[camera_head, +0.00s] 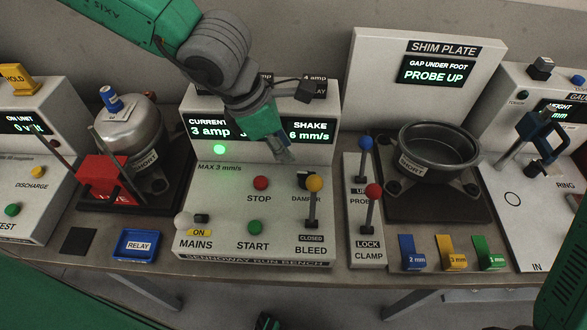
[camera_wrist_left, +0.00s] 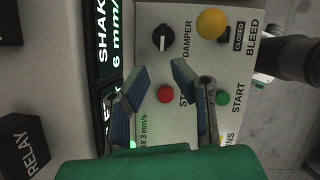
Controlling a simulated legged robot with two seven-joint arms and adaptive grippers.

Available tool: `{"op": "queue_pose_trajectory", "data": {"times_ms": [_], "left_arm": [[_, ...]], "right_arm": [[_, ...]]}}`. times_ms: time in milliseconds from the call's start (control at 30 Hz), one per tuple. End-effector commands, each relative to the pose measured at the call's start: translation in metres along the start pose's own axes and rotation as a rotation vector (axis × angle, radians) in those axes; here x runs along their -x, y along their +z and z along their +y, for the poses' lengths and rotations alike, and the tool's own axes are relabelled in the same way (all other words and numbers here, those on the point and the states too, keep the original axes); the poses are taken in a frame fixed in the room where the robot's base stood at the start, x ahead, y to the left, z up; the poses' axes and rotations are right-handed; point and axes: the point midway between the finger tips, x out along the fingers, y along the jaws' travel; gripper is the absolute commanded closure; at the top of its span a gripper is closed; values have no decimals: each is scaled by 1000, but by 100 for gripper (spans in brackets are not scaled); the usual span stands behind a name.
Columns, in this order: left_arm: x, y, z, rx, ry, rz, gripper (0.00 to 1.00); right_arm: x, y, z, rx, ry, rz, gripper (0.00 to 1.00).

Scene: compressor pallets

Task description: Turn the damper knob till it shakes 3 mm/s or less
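The damper knob (camera_wrist_left: 163,38) is black with a white pointer line, on the bench panel beside its DAMPER label. In the head view the knob (camera_head: 301,178) is partly covered by the yellow bleed lever ball (camera_head: 314,184). The shake display (camera_head: 311,131) reads 6 mm/s; the panel is marked MAX 3 mm/s. My left gripper (camera_head: 285,155) hangs over the panel just left of and above the knob. In the wrist view its two blue-padded fingers (camera_wrist_left: 157,77) are apart with nothing between them, and the knob lies beyond the tips. My right gripper does not show.
The red stop button (camera_head: 261,183) and green start button (camera_head: 255,227) are close by. The bleed lever, marked CLOSED, stands right beside the knob. Blue and red-topped levers (camera_head: 373,191) stand further right. The current display (camera_head: 209,128) reads 3 amp.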

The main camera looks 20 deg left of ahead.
Motion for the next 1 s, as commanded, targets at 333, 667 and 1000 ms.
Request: {"op": "queue_pose_trajectory", "data": {"times_ms": [333, 667, 1000], "left_arm": [[-64, -10, 3, -1, -7, -8, 78], [-77, -8, 3, 0, -5, -8, 78], [-78, -2, 1, -4, -2, -7, 100]], "right_arm": [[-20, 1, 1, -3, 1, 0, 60], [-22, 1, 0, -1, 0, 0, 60], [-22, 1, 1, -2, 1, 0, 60]]}}
